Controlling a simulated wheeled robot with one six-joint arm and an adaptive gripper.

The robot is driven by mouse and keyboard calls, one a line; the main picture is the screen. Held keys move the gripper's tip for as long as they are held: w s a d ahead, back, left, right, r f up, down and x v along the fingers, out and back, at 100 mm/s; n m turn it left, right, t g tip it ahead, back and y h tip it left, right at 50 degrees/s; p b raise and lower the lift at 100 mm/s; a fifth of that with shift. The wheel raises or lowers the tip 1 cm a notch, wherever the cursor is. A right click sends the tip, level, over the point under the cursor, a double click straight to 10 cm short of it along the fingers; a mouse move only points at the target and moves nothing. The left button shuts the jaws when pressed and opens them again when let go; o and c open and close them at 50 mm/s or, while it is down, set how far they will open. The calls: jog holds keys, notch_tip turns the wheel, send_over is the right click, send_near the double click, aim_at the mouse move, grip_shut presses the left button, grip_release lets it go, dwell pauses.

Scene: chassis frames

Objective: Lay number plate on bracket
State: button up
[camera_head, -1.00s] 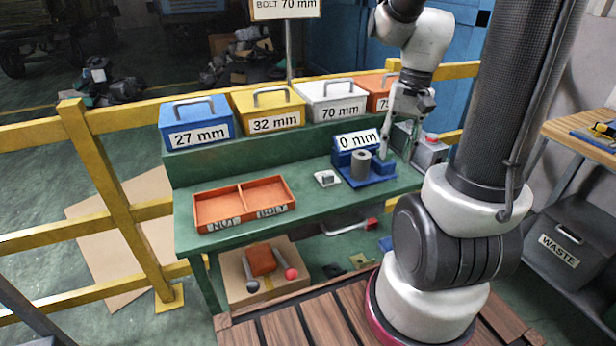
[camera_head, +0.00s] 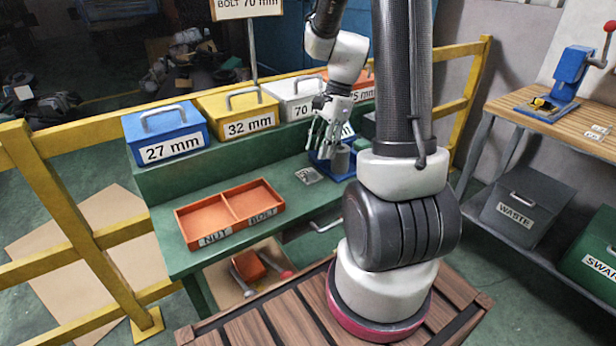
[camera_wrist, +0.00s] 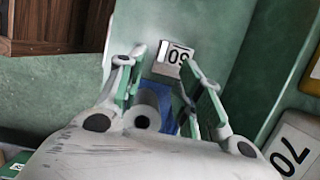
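A small plate with a white face marked "50" (camera_wrist: 178,54) lies on the green bench in the wrist view, just beyond my fingertips. In the head view a small grey piece (camera_head: 309,175) lies at that spot, left of the blue fixture. I cannot tell number plate and bracket apart there. My gripper (camera_head: 322,146) is above the bench near the blue fixture; its fingers (camera_wrist: 164,66) are spread wide with nothing held.
Lidded bins marked 27 mm (camera_head: 166,131), 32 mm (camera_head: 237,113) and others line the bench's back. An orange two-part NUT and BOLT tray (camera_head: 229,213) sits at the front left. The bench between tray and fixture is mostly clear. A yellow rail (camera_head: 75,213) runs at left.

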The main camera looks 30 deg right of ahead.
aim_at(314, 171)
jog(key=x, duration=0.7)
jog(key=shift+w, duration=0.15)
jog(key=shift+r, duration=0.1)
grip_shut()
